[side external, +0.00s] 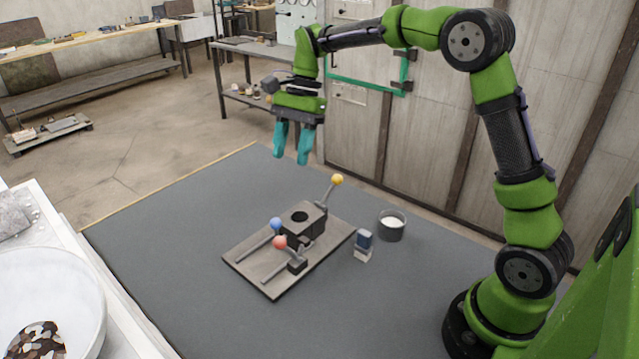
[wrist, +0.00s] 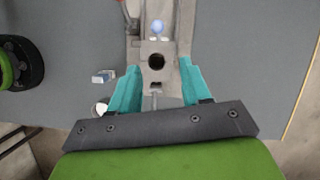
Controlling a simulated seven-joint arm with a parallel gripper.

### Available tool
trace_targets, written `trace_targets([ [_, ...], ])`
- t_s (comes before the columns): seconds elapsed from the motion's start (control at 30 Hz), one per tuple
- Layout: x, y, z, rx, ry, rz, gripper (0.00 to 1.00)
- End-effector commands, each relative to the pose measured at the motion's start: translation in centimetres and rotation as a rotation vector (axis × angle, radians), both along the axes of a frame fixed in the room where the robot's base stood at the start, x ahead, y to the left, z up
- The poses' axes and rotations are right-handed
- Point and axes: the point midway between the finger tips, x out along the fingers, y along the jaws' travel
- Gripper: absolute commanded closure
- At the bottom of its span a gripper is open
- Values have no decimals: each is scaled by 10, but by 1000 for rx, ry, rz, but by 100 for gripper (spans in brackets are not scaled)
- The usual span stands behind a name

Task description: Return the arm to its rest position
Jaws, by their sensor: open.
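My gripper (side external: 291,158) has teal fingers. It hangs pointing down, open and empty, above the far part of the grey mat in the side view. In the side view that block (side external: 304,216) sits on a flat board (side external: 260,280) on the mat, below my gripper and nearer the camera. Rods with a yellow ball (side external: 337,179), a blue ball (side external: 276,224) and a red ball (side external: 279,242) are at the board.
A dark cup (side external: 391,231) with white contents and a small blue-and-white block (side external: 363,241) stand right of the board. A white bowl (side external: 85,280) with brown and pale pieces is at the lower left. The mat (side external: 180,220) is clear left of the board. A wall stands behind.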

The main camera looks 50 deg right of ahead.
Motion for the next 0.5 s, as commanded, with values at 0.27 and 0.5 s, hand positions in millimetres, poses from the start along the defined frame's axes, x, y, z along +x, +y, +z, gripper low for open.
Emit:
trace_targets([
  [0.27, -39, -5, -9, -98, -218, 320, 53],
  [0.5, -107, 1, 14, -240, -482, 607, 53],
])
